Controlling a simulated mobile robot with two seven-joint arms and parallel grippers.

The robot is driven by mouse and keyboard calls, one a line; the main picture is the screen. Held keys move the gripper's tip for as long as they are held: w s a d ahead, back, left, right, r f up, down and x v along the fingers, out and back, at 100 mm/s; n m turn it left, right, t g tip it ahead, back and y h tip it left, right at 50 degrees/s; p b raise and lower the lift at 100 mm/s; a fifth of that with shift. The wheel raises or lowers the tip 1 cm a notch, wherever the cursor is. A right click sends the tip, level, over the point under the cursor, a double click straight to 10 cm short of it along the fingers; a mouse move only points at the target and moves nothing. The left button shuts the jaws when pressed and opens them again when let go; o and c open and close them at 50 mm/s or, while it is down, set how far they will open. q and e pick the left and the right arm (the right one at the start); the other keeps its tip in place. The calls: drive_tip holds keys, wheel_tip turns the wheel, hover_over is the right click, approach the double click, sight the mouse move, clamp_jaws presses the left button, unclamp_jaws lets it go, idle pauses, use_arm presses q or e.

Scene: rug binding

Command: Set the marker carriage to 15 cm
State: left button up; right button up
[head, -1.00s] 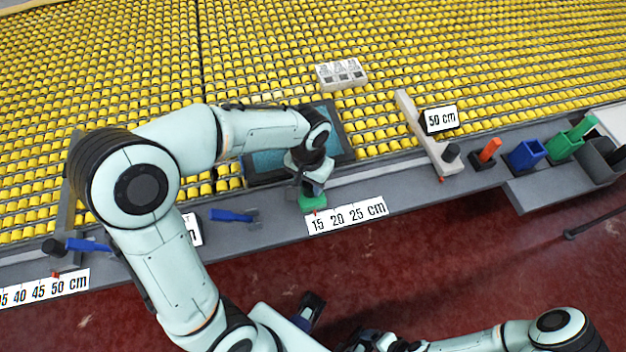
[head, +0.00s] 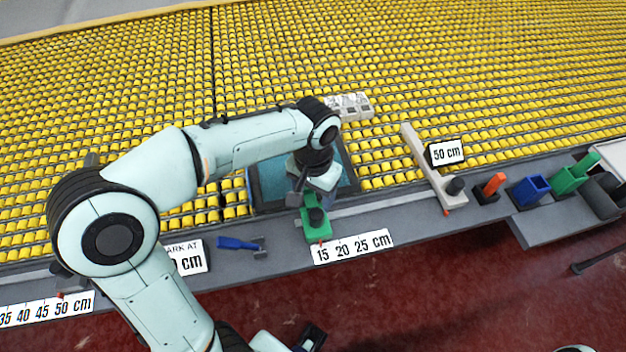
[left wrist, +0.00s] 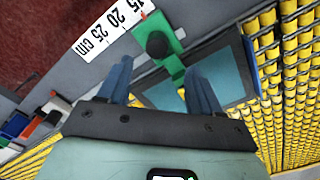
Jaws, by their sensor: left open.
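The green marker carriage (head: 318,232) with a black knob sits on the grey edge rail. Its small red pointer (head: 320,242) stands close to the 15 mark of the white "15 20 25 cm" scale (head: 353,246). In the left wrist view the carriage (left wrist: 174,64), its black knob (left wrist: 158,45) and the scale (left wrist: 108,28) show clearly. My left gripper (left wrist: 160,88) is open and empty. Its two blue-grey fingers lie on either side of the carriage's line, short of the knob and apart from it. In the head view my left gripper (head: 303,190) is just behind the carriage.
A blue tool (head: 240,243) lies left of the carriage, beside a partly hidden "mark at" card (head: 189,257). A teal-topped panel (head: 268,180) is behind. To the right are a stop with a "50 cm" sign (head: 446,153), an orange-red piece (head: 493,185) and a blue bin (head: 530,189).

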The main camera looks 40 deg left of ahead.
use_arm(q)
drive_tip(key=shift+r, duration=1.85)
